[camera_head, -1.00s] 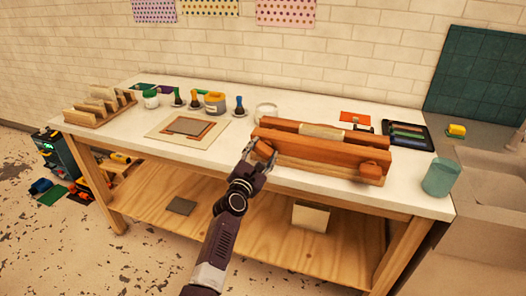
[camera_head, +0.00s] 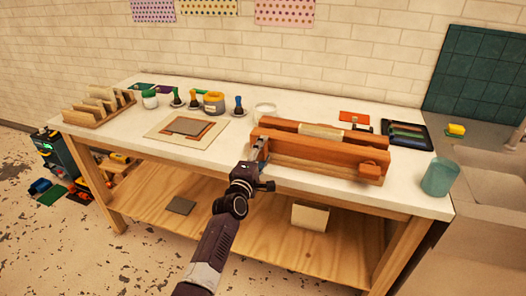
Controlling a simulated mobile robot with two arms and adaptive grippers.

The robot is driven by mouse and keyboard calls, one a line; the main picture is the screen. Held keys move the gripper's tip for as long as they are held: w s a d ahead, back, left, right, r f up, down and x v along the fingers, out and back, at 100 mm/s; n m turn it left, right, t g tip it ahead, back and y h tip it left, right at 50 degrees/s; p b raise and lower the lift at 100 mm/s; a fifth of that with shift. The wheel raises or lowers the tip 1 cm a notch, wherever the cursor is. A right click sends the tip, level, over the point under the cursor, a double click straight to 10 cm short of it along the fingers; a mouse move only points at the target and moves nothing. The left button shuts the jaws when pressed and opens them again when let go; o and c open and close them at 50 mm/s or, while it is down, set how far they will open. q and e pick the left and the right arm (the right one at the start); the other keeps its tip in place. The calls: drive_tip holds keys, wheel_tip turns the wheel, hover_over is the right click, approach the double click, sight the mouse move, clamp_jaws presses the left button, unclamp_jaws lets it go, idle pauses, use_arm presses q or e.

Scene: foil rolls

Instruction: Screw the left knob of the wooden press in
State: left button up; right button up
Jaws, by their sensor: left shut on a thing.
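The wooden press (camera_head: 320,155) stands on the white table at centre right, made of long reddish beams with a pale book block (camera_head: 322,131) between them. Its right knob (camera_head: 370,170) sticks out at the front right. My left gripper (camera_head: 259,150) is at the press's left front end, shut around the left knob, which it mostly hides. The wrist is below and in front of the press. My right gripper is not in view.
A teal cup (camera_head: 440,177) stands at the table's right front corner. A dark tray (camera_head: 407,134) lies behind the press's right end. A board (camera_head: 187,130) lies left of the press, with bare tabletop between them.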

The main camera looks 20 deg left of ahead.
use_arm(q)
drive_tip(key=m, duration=0.2)
drive_tip(key=f+m, duration=0.1)
drive_tip(key=m, duration=0.1)
drive_tip(key=shift+s+m, duration=0.1)
drive_tip(key=shift+m, duration=0.2)
drive_tip(key=m, duration=0.3)
drive_tip(key=shift+f+m+p, duration=0.1)
drive_tip(key=shift+m+p, duration=0.3)
drive_tip(key=m, duration=0.4)
drive_tip(key=shift+f, duration=0.1)
drive_tip(key=shift+m, duration=1.8)
drive_tip(key=o, duration=1.2)
drive_tip(key=shift+s+a+r, duration=0.1)
drive_tip(key=shift+s+r, duration=0.05)
drive_tip(key=shift+r, duration=0.3)
drive_tip(key=shift+c, duration=0.2)
